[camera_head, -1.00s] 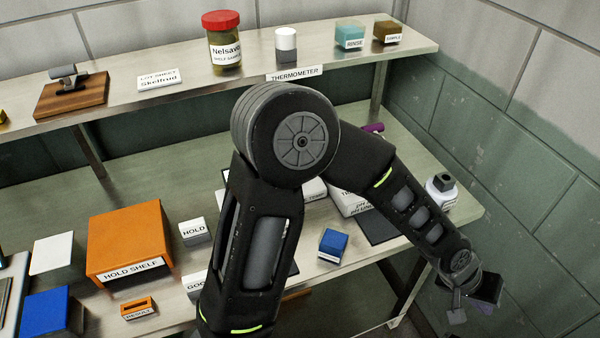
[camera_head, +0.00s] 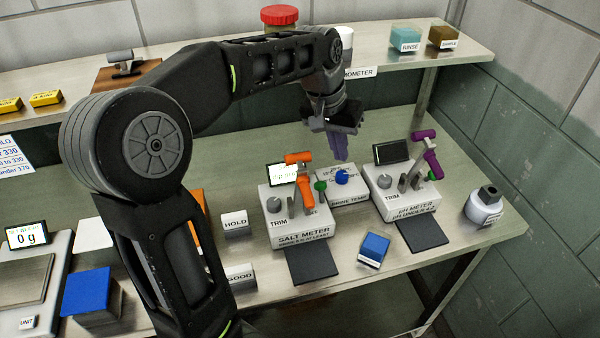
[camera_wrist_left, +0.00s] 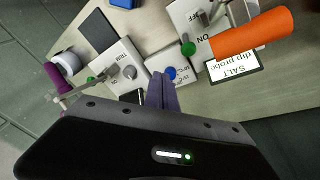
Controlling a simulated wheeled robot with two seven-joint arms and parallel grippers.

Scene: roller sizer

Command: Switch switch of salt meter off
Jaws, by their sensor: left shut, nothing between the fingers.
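The salt meter (camera_head: 302,236) is a white box on the bench with a TRIM knob, a small screen, an orange probe (camera_head: 300,180) in a stand and a green-tipped switch (camera_head: 320,185). In the left wrist view the salt meter (camera_wrist_left: 190,14) is at the upper right, partly covered by the orange probe (camera_wrist_left: 252,34). Its green switch tip (camera_wrist_left: 188,48) lies near the ON label. The screen (camera_wrist_left: 233,66) reads SALT, dip probe. My left gripper (camera_head: 341,155) is shut and empty, above the bench behind the meters; its purple fingers (camera_wrist_left: 163,98) point toward the middle box. My right gripper is out of view.
The brine temp box (camera_head: 343,192) and the pH meter (camera_head: 402,195) with a purple probe (camera_head: 425,148) stand right of the salt meter. A white bottle (camera_head: 484,205) is near the right edge. The shelf (camera_head: 380,68) runs above and behind my gripper.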

